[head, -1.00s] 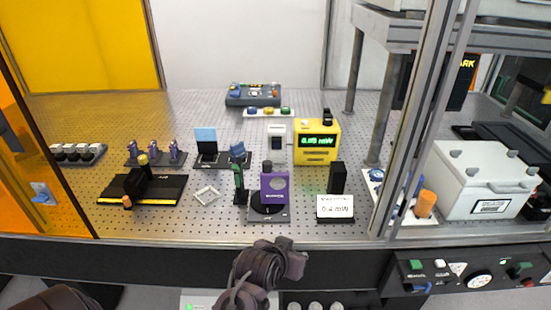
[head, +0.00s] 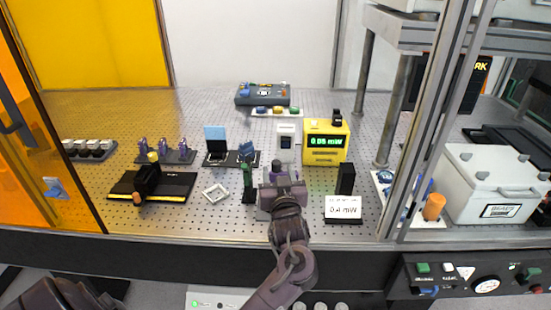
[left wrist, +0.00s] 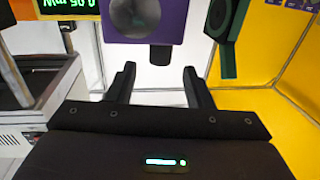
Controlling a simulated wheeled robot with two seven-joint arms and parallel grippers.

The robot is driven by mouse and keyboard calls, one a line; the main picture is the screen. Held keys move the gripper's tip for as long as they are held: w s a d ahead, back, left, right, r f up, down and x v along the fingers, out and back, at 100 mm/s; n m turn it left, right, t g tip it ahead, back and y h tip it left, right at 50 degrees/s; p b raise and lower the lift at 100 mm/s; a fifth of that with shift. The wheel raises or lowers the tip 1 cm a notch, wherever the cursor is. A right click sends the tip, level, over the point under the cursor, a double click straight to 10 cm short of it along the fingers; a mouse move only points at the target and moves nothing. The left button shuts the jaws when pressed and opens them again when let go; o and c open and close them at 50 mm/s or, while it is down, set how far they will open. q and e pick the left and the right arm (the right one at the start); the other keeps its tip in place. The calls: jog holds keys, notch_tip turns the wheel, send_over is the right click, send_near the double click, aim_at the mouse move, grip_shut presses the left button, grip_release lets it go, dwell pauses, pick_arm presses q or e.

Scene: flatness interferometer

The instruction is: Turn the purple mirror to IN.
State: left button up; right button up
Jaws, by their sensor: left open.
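The purple mirror (left wrist: 125,30) shows in the left wrist view as a purple plate with a round grey face, seen upside down. Its dark knob (left wrist: 160,55) lies in line with the gap between my left fingertips; I cannot tell whether it is between them or just beyond. My left gripper (left wrist: 160,72) is open and empty. In the head view, my left gripper (head: 284,187) is at the mirror and covers most of it, with the knob (head: 277,168) showing above. The mirror's base and any IN marking are hidden.
A green mount (head: 249,183) stands close to the left of the mirror. A 0.4 mW card (head: 343,207) and a black block (head: 345,179) stand to the right, a yellow meter (head: 326,143) behind. The enclosure's metal frame post (head: 432,120) rises farther right.

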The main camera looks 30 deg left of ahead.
aim_at(273, 162)
pick_arm(q)
jog(key=p+x, duration=0.1)
jog(key=x, duration=0.6)
jog(key=shift+p, duration=0.4)
jog(key=shift+c, duration=0.5)
jog(key=c, duration=0.9)
jog(key=n+g+y+b, duration=0.2)
jog(key=g, duration=0.1)
jog(key=shift+f+n+y, duration=0.2)
jog(key=shift+n+y, duration=0.2)
jog(key=n+g+y+b, duration=0.1)
jog(key=g+b, duration=0.1)
jog(key=b, duration=0.1)
jog(key=n+g+y+b, duration=0.1)
jog(key=n+g+b, duration=0.1)
jog(key=g+b, duration=0.1)
jog(key=s+n+g+y+b, duration=0.1)
jog(key=n+g+b, duration=0.1)
jog(key=b, duration=0.1)
jog(key=shift+a+f+g+b, duration=0.1)
jog(key=shift+a+g+b, duration=0.2)
jog(key=shift+g, duration=0.1)
jog(key=shift+s+r+n+g+b, duration=0.15)
jog(key=shift+r+n+g+b, duration=0.15)
jog(key=shift+n+g+b, duration=0.5)
